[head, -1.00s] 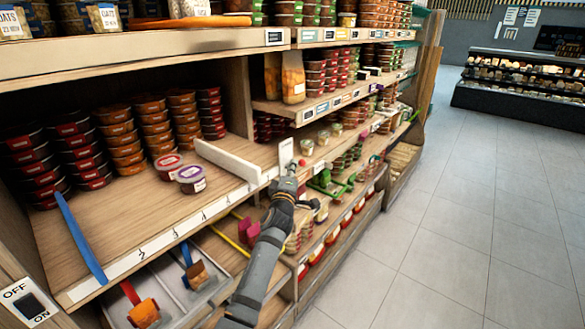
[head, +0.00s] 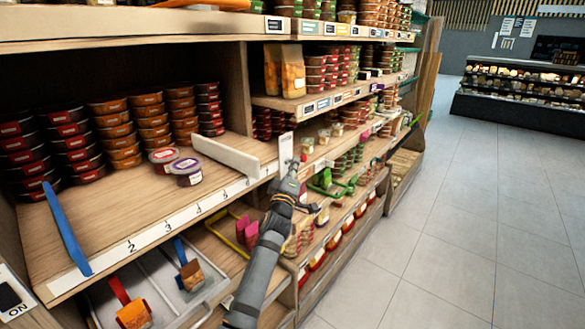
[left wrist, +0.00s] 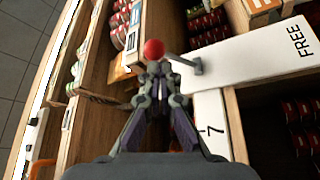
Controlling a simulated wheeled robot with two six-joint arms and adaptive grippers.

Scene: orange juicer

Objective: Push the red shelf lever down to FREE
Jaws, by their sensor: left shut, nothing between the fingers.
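The red ball knob of the lever (left wrist: 153,50) shows in the left wrist view, with a short grey arm (left wrist: 186,65) beside it at the end of a white plate (left wrist: 250,60) marked FREE. In the head view the knob (head: 303,158) is a small red dot just right of the white plate (head: 286,147) at the shelf's front edge. My left gripper (left wrist: 159,70) is shut and empty, its fingertips right at the knob; I cannot tell whether they touch. In the head view the left gripper (head: 293,166) covers the plate's lower end. My right gripper is out of view.
A white divider (head: 225,155) and two loose tubs (head: 186,172) sit on the shelf beside stacked tubs (head: 120,130). A blue bar (head: 66,228) lies at left. Green racks (head: 325,182) are right of my arm. The aisle floor (head: 450,220) is clear.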

